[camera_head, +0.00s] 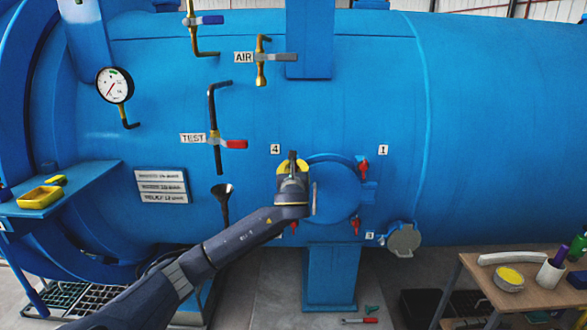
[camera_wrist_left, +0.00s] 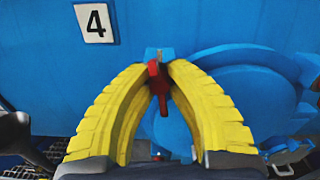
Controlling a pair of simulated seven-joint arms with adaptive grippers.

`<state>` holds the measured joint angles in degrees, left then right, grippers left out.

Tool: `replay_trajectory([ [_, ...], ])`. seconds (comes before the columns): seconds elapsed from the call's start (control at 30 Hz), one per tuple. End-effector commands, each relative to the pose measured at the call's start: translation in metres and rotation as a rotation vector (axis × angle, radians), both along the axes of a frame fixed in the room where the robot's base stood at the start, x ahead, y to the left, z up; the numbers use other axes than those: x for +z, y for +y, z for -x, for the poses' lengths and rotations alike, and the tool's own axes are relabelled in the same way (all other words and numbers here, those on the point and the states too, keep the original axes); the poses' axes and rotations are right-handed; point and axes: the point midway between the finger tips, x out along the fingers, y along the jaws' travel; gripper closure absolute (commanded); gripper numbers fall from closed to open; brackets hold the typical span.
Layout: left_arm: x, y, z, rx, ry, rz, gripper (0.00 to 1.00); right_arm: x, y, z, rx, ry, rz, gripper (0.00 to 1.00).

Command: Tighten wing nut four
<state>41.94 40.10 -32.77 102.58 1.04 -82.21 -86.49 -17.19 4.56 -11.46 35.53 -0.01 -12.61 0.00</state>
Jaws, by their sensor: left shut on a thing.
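My left gripper (camera_head: 292,168) is at the upper left of the round blue hatch (camera_head: 333,192), just below the label 4 (camera_head: 275,149). In the left wrist view its yellow fingers (camera_wrist_left: 160,68) are closed around a red wing nut (camera_wrist_left: 156,72) at the hatch edge, beside the label 4 (camera_wrist_left: 96,22). The gripper hides this wing nut in the head view. Other red wing nuts show at the hatch's upper right (camera_head: 364,167), lower right (camera_head: 355,226) and lower left (camera_head: 294,228). My right gripper is not in view.
The blue vessel (camera_head: 480,120) fills the background. A pressure gauge (camera_head: 114,85) and several valves, including the red-handled TEST valve (camera_head: 235,144), stick out at the upper left. A round grey cap (camera_head: 404,240) hangs right of the hatch. A wooden table (camera_head: 530,293) stands at the lower right.

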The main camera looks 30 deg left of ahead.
Motion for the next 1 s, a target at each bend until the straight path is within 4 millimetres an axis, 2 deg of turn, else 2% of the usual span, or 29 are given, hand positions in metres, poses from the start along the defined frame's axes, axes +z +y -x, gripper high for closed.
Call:
replay_trajectory([
  [0.2, 0.0014, 0.0014, 0.0001, 0.004, 0.035, -0.065, 1.0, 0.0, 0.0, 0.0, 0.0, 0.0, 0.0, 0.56],
  [1.0, 0.0056, 0.0018, 0.0004, 0.005, 0.027, -0.064, 1.0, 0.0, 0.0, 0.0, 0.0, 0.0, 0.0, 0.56],
])
